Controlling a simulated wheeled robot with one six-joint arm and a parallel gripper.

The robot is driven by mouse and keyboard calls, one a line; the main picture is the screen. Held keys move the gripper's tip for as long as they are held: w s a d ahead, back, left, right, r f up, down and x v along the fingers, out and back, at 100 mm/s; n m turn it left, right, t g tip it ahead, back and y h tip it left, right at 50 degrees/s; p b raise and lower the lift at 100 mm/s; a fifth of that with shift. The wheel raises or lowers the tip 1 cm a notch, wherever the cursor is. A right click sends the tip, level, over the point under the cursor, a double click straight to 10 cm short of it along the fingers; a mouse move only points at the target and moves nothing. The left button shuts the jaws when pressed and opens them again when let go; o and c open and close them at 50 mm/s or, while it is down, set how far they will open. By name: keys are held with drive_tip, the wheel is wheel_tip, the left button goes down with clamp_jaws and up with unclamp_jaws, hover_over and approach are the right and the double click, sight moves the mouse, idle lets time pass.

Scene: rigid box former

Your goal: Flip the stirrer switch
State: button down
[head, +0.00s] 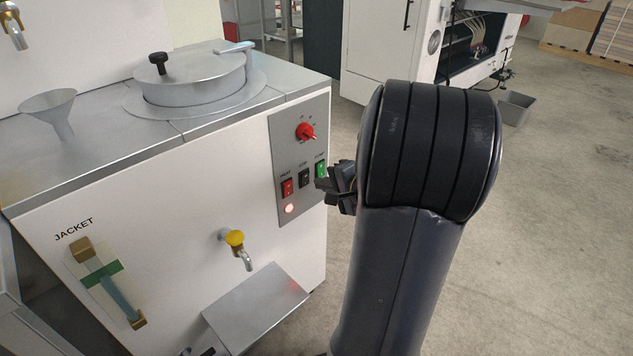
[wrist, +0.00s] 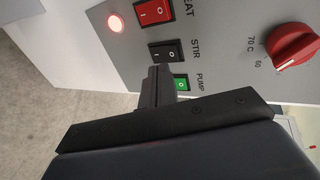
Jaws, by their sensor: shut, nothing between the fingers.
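The stirrer switch is a black rocker marked STIR, with I and O signs, on the grey control panel. It shows in the wrist view (wrist: 166,50) and in the head view (head: 305,177). Which side of it is pressed in is hard to tell. My gripper (wrist: 159,70) is shut and empty, its tips just below the black rocker in the wrist view. Whether they touch it I cannot tell. In the head view my gripper (head: 322,183) is in front of the panel, partly hidden by my arm.
The red HEAT switch (wrist: 154,12) and the green PUMP switch (wrist: 181,83) flank the black one, the green partly covered by my gripper. A lit red lamp (head: 290,208) and a red dial (head: 305,131) share the panel. A yellow-handled tap (head: 235,240) sticks out lower left.

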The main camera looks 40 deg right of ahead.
sight(307, 175)
drive_tip(key=shift+w+a+r, duration=0.1)
drive_tip(key=shift+w+r, duration=0.05)
drive_tip(key=shift+w, duration=0.5)
drive_tip(key=shift+w+a+r, duration=0.1)
drive_tip(key=shift+w, duration=0.55)
drive_tip(key=shift+w+r+g+p, duration=0.25)
drive_tip(key=shift+r+g+p, duration=0.1)
drive_tip(key=shift+p, duration=0.45)
drive_tip(key=shift+f+b, duration=0.3)
drive_tip(key=shift+b, duration=0.05)
drive_tip(key=shift+r, duration=0.15)
drive_tip(key=shift+r+p, duration=0.4)
drive_tip(key=shift+r, duration=0.3)
drive_tip(key=shift+s, duration=0.1)
